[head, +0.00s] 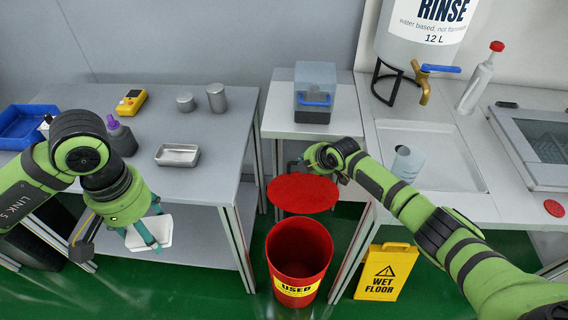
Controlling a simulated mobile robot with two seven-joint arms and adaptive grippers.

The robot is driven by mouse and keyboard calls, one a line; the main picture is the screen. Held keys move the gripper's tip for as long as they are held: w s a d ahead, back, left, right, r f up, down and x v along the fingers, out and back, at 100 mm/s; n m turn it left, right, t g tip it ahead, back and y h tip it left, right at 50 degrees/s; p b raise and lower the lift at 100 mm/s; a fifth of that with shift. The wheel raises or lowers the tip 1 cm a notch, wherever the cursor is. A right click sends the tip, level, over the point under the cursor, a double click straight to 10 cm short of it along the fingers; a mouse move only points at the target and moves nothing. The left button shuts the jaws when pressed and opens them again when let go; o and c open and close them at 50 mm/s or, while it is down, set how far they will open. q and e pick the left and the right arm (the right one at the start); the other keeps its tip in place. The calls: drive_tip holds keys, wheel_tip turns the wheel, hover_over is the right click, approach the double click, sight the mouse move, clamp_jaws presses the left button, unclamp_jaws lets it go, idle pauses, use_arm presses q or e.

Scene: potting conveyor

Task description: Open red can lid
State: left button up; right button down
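The red can (299,262) stands on the green floor, with a yellow "USED" label on its front. Its mouth is uncovered and I see into it. The round red lid (302,193) is above and behind the mouth, its broad face towards me; any hinge is hidden. My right gripper (316,166) is at the lid's back right edge; whether its fingers grip the lid is unclear. My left gripper (148,232) is low in front of the left table, its teal fingers closed on a small white dish (158,230).
The left table (215,150) holds a metal tray (178,155), a dark bottle (122,138), two metal canisters and a blue bin (24,127). A yellow wet-floor sign (385,272) stands right of the can. Counter legs flank the can.

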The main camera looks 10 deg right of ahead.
drive_tip(key=c, duration=1.1)
unclamp_jaws()
drive_tip(key=shift+a, duration=0.1)
drive_tip(key=shift+c, duration=0.2)
drive_tip(key=v, duration=0.7)
drive_tip(key=shift+s, duration=0.15)
drive_tip(key=shift+r, duration=0.15)
